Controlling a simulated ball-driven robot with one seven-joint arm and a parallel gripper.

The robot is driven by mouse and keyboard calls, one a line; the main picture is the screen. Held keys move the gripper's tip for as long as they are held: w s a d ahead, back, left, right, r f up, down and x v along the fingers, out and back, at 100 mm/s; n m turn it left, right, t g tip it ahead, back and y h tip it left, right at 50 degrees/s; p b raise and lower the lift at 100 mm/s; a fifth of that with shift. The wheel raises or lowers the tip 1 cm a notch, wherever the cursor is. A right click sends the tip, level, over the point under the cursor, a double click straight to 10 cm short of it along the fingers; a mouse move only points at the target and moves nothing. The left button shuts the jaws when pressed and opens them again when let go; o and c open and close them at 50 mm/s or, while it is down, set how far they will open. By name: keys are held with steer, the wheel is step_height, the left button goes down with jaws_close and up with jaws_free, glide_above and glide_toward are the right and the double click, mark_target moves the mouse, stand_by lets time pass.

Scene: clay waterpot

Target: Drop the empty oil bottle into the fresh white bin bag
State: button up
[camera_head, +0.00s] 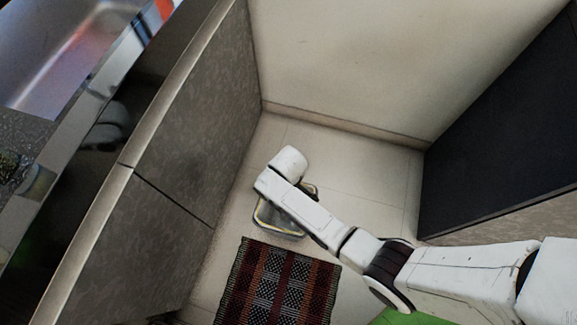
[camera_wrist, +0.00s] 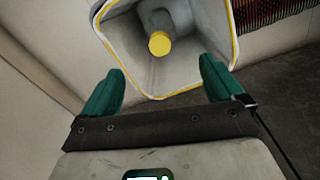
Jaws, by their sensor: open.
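In the wrist view, my gripper (camera_wrist: 161,90) is open, with two green fingers apart and nothing between them. Beyond the fingertips is the open mouth of a bin with a yellow-edged rim (camera_wrist: 235,52), lined with a pale white-grey bag (camera_wrist: 122,42). A bottle with a yellow cap (camera_wrist: 159,43) shows inside the bin, cap toward me, its greyish body partly cut off by the top edge. In the head view, the bin (camera_head: 259,218) stands on the floor, mostly covered by my arm; my fingers are hidden there.
A patterned mat (camera_head: 275,285) lies on the floor in front of the bin. Grey cabinets (camera_head: 190,130) stand at left, with a sink (camera_head: 70,50) above. A dark panel (camera_head: 500,130) is at right. Tiled floor (camera_head: 375,175) between bin and panel is clear.

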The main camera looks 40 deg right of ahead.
step_height(320, 180, up, 11)
steer(key=p, duration=0.4)
steer(key=shift+f, duration=0.2)
